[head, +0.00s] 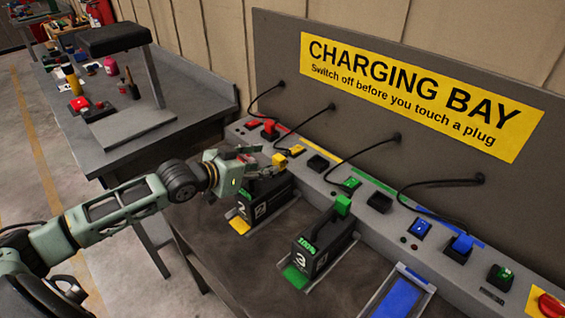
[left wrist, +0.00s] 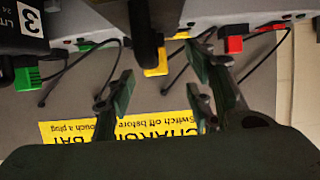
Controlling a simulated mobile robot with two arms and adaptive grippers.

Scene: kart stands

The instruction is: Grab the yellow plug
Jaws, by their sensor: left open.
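The yellow plug (head: 279,160) sits at the upper end of the black battery pack marked 2 (head: 258,203) in the head view. In the left wrist view the yellow plug (left wrist: 156,66) is seen just behind the black handle, in the gap between my fingers. My left gripper (head: 245,162) is open and empty, to the left of the plug at about its height. In the left wrist view its two fingers (left wrist: 164,82) are spread on either side of the plug. I see no contact with it. My right gripper is not in view.
Battery pack 3 with a green plug (head: 343,204) stands to the right. A yellow switch (head: 297,150) and a red plug (head: 269,130) are on the grey ledge behind. Black cables hang from the back panel (head: 345,95). A grey table (head: 190,90) stands at the left.

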